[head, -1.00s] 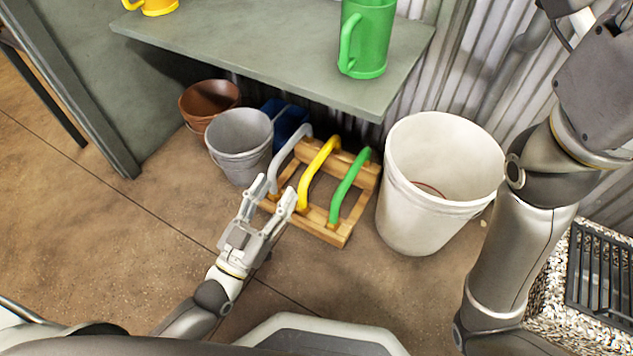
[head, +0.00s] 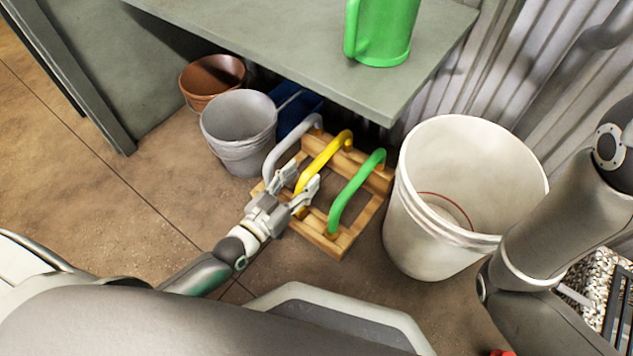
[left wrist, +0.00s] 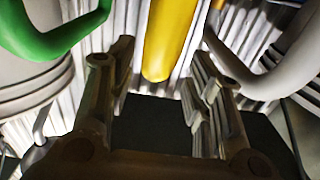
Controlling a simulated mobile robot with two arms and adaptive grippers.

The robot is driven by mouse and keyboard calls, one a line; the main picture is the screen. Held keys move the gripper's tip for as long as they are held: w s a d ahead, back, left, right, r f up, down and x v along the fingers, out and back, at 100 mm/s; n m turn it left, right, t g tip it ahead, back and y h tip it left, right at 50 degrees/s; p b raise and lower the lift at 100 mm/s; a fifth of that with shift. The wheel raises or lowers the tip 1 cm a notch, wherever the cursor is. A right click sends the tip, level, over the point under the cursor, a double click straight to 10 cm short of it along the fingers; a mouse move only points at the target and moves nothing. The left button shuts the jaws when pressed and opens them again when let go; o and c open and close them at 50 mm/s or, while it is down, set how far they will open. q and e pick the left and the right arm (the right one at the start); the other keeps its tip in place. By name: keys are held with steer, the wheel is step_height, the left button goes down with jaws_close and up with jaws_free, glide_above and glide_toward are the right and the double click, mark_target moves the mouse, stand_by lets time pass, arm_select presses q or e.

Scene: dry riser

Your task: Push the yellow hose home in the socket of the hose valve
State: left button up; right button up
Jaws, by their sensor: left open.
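The yellow hose (head: 325,156) is an arched tube on a low wooden rack (head: 350,240), between a grey hose (head: 284,152) and a green hose (head: 352,192). My left gripper (head: 298,180) is open at the near, lower part of the yellow hose. In the left wrist view the yellow hose (left wrist: 168,38) hangs between the two spread fingers (left wrist: 162,85), with a gap on each side. I cannot make out a hose valve or its socket in either view. My right gripper is out of view.
A large white bucket (head: 410,230) stands just right of the rack. Grey pots (head: 236,146) and a brown pot (head: 212,82) stand to its left. A grey shelf (head: 310,50) with a green jug (head: 385,30) overhangs behind. The floor at left is clear.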

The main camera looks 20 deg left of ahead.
mark_target(311, 171)
arm_select(q)
steer(key=shift+w+d+f+b, duration=0.1)
steer(key=shift+w+d+b, duration=0.15)
steer(key=shift+w+b, duration=0.3)
steer(key=b+x, duration=0.3)
steer(key=shift+w+d, duration=0.4)
steer(key=shift+w, duration=0.15)
jaws_close()
